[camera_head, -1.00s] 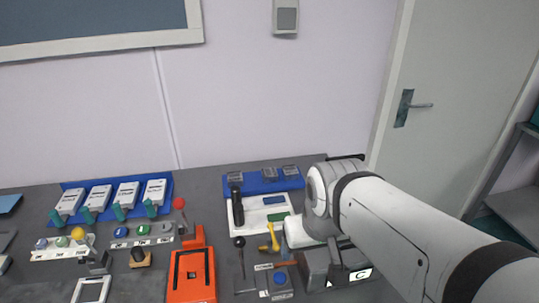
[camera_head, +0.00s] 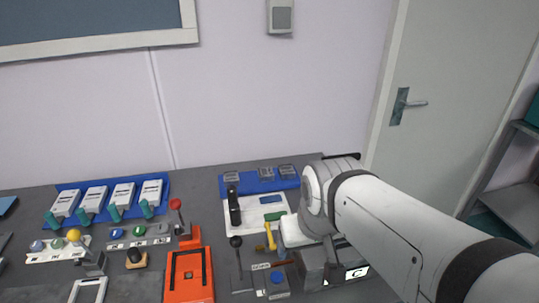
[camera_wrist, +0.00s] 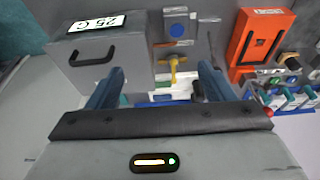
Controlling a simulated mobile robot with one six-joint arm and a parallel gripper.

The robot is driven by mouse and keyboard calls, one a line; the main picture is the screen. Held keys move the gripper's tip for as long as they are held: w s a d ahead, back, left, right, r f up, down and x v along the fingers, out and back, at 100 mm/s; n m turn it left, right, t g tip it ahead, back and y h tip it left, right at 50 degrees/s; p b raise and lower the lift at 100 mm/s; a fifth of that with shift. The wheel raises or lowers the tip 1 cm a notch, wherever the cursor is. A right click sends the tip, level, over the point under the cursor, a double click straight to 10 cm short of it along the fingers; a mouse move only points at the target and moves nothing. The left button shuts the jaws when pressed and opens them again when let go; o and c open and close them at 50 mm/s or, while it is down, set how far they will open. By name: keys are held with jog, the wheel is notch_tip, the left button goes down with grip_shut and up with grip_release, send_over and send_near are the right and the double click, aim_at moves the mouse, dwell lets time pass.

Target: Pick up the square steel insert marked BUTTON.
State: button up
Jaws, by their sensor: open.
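Three small grey square pieces, the left one (camera_head: 231,176), the middle one (camera_head: 266,173) and the right one (camera_head: 288,170), sit along the back of a blue tray (camera_head: 250,187). They look like steel inserts, but their markings are too small to read, so I cannot tell which says BUTTON. In the wrist view my gripper (camera_wrist: 160,76) is open, its two blue fingers wide apart with nothing held between them. The inserts cannot be made out in the wrist view.
A grey box (camera_wrist: 105,62) with a black handle is near the gripper. A white tray (camera_head: 246,217) with a black-handled tool, a yellow tool (camera_head: 270,236) and a blue-topped block (camera_head: 277,281) lie in front of the blue tray. An orange machine (camera_head: 188,272) stands left.

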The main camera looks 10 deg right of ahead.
jog(key=shift+c, duration=0.2)
jog(key=shift+w, duration=0.15)
jog(key=shift+c, duration=0.6)
jog(key=shift+t, duration=0.3)
jog(key=w, duration=0.3)
jog(key=w+r, duration=0.1)
jog(key=w, duration=0.3)
jog(key=w+b, duration=0.1)
jog(key=w, duration=0.3)
jog(key=shift+w+d+r, duration=0.1)
jog(key=shift+d+r, duration=0.05)
jog(key=shift+d, duration=0.25)
jog(key=shift+c, duration=0.2)
jog(key=t+b, duration=0.2)
jog(key=b, duration=0.1)
send_over(287, 169)
jog(key=s, duration=0.4)
notch_tip(287, 169, down, 16)
jog(key=shift+p+x, duration=0.9)
jog(key=shift+x, duration=2.8)
jog(key=shift+s+a, duration=0.1)
jog(key=shift+s, duration=0.05)
jog(key=shift+c, duration=0.6)
jog(key=c, duration=0.8)
